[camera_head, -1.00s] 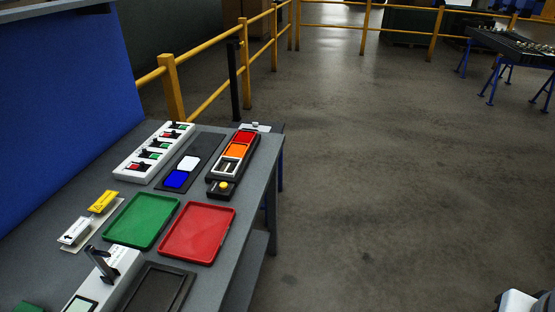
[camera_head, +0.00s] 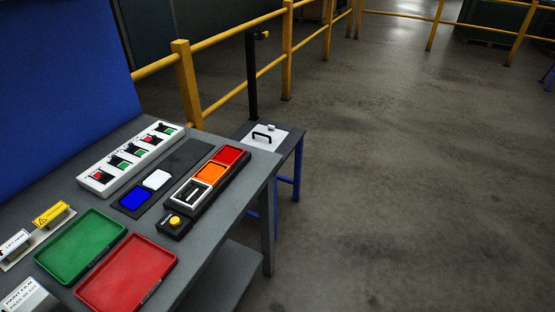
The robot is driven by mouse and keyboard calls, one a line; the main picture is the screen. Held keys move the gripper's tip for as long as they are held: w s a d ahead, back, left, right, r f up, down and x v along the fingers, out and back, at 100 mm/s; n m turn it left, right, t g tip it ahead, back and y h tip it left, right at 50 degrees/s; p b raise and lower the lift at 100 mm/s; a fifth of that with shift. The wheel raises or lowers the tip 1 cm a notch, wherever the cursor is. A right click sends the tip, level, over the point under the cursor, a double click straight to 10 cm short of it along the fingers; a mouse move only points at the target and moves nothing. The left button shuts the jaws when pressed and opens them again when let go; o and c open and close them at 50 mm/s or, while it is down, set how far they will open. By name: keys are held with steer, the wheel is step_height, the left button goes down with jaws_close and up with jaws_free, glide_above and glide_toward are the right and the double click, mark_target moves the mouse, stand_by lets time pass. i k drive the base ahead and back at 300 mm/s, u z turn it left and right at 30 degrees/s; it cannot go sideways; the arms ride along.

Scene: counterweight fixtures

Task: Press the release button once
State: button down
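A round yellow button (camera_head: 174,220) sits on a small black box (camera_head: 171,230) at the near end of a long black fixture on the grey bench. It is the only push-button of this kind that I can make out; the small label on its box is too small to read. The fixture (camera_head: 215,191) holds a row of red, orange and white-framed sections behind the button. Nothing covers the button. My gripper is not in view.
A red tray (camera_head: 128,272) and a green tray (camera_head: 82,246) lie nearer on the bench. A white switch panel (camera_head: 131,159) stands to the left. A side table (camera_head: 284,150) bears a handled white plate. Yellow railings (camera_head: 187,85) run behind; floor at right is clear.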

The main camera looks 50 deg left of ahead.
mark_target(175, 221)
steer(key=i, duration=1.05)
steer(key=u, duration=0.75)
steer(key=k, duration=0.15)
steer(key=u, duration=2.35)
steer(key=i, duration=1)
steer(key=u, duration=0.1)
